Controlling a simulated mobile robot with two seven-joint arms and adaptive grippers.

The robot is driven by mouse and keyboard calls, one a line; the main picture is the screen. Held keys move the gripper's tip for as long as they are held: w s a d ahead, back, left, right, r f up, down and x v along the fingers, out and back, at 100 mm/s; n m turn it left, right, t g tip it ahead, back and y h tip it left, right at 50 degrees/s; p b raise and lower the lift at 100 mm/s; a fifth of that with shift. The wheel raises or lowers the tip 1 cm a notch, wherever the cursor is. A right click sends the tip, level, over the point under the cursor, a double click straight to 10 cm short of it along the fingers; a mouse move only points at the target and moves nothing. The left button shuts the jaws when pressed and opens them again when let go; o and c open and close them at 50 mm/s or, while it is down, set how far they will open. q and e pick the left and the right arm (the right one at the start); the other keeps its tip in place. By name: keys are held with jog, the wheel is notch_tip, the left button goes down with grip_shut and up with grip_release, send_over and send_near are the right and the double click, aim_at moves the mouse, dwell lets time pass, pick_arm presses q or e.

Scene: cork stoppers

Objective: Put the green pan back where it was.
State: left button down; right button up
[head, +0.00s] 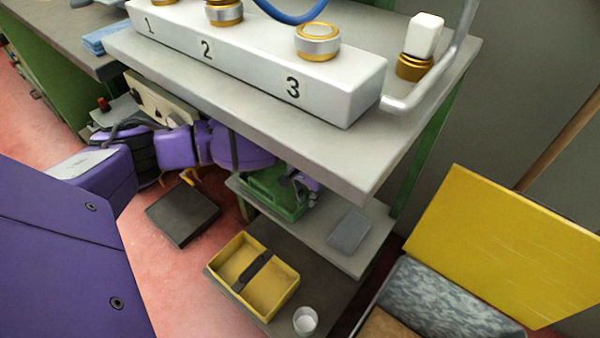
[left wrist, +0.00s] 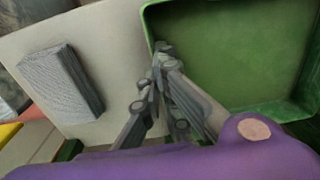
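The green pan (head: 272,196) is at the middle shelf under the table, at the shelf's left end in the head view. Its inside fills the upper right of the left wrist view (left wrist: 235,50) and looks empty. I cannot tell whether the pan's underside touches the shelf. My right gripper is not in view.
A grey block (head: 349,231) lies on the middle shelf (head: 322,244) right of the pan. Below stand a yellow tray (head: 232,284) and a white cup (head: 305,320). The tabletop (head: 345,150) overhangs the shelf, bearing a numbered white block (head: 250,62). A yellow board (head: 505,245) leans at right.

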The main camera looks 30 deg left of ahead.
pick_arm(q)
jog(key=c, duration=2)
grip_release()
jog(key=shift+r, duration=0.3)
notch_tip(320, 180, up, 7)
jog(key=p, duration=0.3)
jog(key=shift+d, duration=0.15)
